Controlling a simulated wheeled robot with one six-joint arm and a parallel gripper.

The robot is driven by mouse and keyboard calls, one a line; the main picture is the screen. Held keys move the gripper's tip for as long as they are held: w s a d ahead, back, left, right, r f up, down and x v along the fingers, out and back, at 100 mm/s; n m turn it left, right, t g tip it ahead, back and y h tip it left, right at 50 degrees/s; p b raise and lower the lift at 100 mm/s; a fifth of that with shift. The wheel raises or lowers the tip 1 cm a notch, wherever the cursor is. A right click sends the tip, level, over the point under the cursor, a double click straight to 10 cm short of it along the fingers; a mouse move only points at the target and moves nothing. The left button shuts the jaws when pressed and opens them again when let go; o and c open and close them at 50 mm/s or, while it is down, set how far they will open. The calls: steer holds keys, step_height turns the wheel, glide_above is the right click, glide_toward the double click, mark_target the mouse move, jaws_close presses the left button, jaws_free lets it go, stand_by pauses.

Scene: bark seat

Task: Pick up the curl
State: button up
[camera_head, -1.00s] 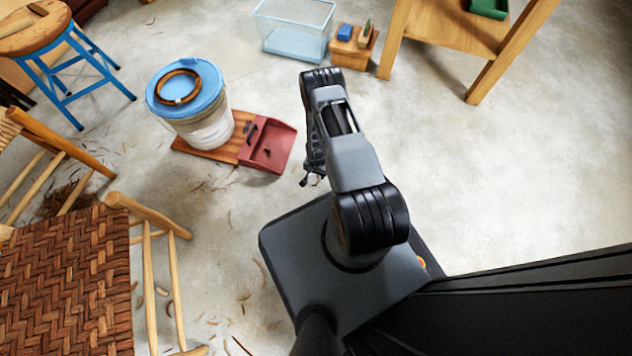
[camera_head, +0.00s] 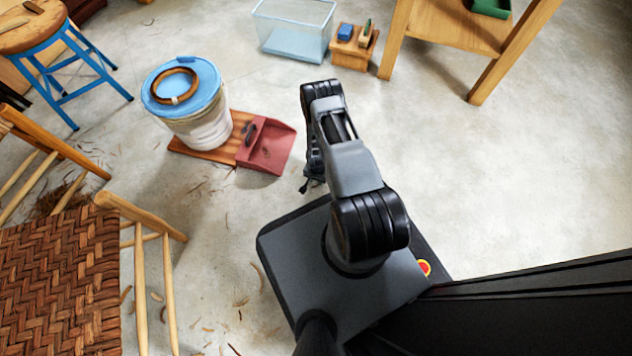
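Several thin brown bark curls lie scattered on the concrete floor; one curl (camera_head: 262,276) lies beside my base. I cannot tell which one is the task's curl. A coiled brown strip (camera_head: 172,86) lies on the blue lid of the white bucket. My gripper (camera_head: 308,187) hangs below my arm, above the floor near the dustpan's lower right corner. It is small and partly hidden by my arm. I cannot see whether its fingers are apart, and no held thing is visible.
The bucket (camera_head: 207,128) stands on a wooden board (camera_head: 222,150) beside the dustpan. A woven chair (camera_head: 60,280) is at the lower left, a blue-legged stool (camera_head: 33,35) at the upper left. A clear bin (camera_head: 292,30) and wooden table (camera_head: 455,30) stand behind. Floor at right is clear.

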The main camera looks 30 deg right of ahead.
jaws_close()
stand_by(0.4)
